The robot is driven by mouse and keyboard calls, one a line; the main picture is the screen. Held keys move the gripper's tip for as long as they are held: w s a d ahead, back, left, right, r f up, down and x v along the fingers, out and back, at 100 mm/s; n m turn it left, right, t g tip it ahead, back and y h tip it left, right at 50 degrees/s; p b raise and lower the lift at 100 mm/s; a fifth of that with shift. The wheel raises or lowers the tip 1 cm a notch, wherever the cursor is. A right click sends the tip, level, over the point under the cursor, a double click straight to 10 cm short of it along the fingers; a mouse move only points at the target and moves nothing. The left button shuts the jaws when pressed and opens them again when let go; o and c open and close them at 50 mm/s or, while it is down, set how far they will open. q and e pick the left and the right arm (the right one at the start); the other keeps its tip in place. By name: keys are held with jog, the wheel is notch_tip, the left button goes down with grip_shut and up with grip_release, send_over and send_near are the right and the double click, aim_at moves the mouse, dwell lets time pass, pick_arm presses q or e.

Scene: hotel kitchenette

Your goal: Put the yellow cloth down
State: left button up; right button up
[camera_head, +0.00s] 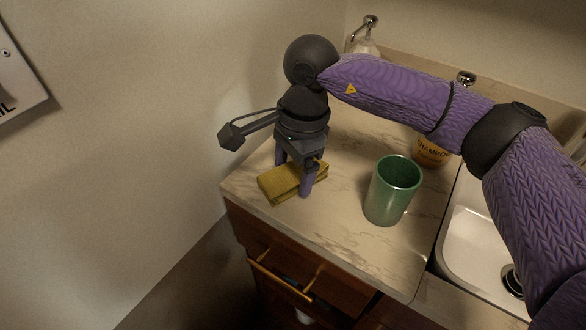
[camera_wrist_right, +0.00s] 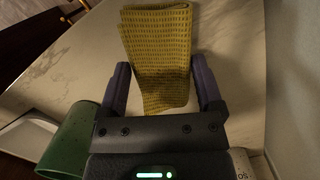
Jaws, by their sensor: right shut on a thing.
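The yellow cloth (camera_head: 280,184) is a folded, textured pad at the left end of the marble counter. It shows large in the right wrist view (camera_wrist_right: 158,50), lying between the two fingers. My right gripper (camera_head: 294,184) points down over the cloth with its fingers on either side of it, shut on it. The cloth is at or very close to the counter surface; I cannot tell whether it touches. Part of the cloth is hidden behind the near finger. My left gripper is not in view.
A green cup (camera_head: 392,190) stands right of the cloth. A shampoo bottle (camera_head: 432,152) is behind it, partly under my arm. A white sink (camera_head: 470,235) lies to the right. A drawer (camera_head: 290,262) below the counter appears partly open. The counter's front is clear.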

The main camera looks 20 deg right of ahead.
jog(key=o, duration=0.9)
jog(key=shift+c, duration=0.2)
pick_arm(q)
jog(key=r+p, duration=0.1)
jog(key=p, duration=0.1)
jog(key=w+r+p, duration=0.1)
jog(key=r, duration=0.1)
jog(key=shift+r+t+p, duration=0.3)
jog(key=shift+p, duration=0.05)
pick_arm(e)
notch_tip(320, 180, up, 12)
jog(key=d, duration=0.1)
jog(key=shift+w+d, duration=0.2)
jog(key=shift+d, duration=0.15)
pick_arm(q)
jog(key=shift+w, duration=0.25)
